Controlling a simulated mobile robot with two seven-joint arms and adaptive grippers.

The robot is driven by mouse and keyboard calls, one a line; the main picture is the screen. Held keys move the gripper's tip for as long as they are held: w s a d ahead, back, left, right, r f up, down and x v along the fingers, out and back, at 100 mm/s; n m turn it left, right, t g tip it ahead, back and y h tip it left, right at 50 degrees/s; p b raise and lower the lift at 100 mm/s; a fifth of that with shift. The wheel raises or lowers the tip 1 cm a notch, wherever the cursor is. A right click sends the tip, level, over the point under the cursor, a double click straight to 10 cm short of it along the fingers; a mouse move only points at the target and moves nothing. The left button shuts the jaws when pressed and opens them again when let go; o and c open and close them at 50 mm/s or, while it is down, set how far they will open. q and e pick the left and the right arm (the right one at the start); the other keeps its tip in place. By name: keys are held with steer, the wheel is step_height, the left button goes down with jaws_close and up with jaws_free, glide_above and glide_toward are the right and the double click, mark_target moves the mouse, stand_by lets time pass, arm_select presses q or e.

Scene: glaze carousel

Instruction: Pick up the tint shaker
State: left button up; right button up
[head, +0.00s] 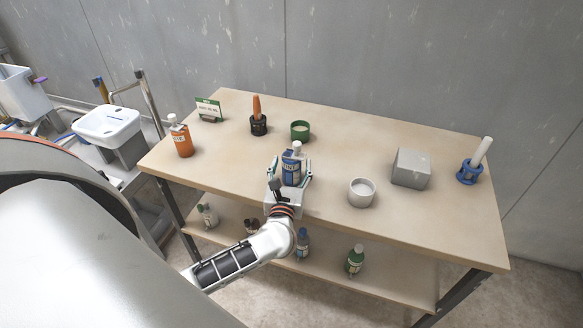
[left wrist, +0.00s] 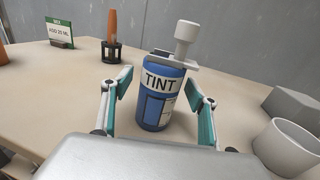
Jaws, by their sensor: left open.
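The tint shaker is a blue bottle (head: 292,170) with a white band lettered TINT and a white knobbed top, upright on the table. It also shows in the left wrist view (left wrist: 155,105). My left gripper (head: 290,177) is open, with its fingers on either side of the bottle. In the left wrist view its teal pads (left wrist: 161,105) stand apart, one left and one right of the bottle, with a gap at the left. Whether the right pad touches the bottle is hard to tell. My right gripper is not in view.
On the table (head: 440,220) stand an orange bottle (head: 183,143), a green cup (head: 300,131), a black holder (head: 258,125), a white cup (head: 361,193), a grey block (head: 410,168) and a blue holder (head: 468,173). A sign (head: 209,109) stands at the back left. Several bottles sit on the lower shelf.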

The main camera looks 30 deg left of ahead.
arm_select(q)
steer(key=shift+w+a, duration=0.1)
steer(key=shift+w, duration=0.2)
steer(key=c, duration=1.3)
steer(key=shift+r, duration=0.15)
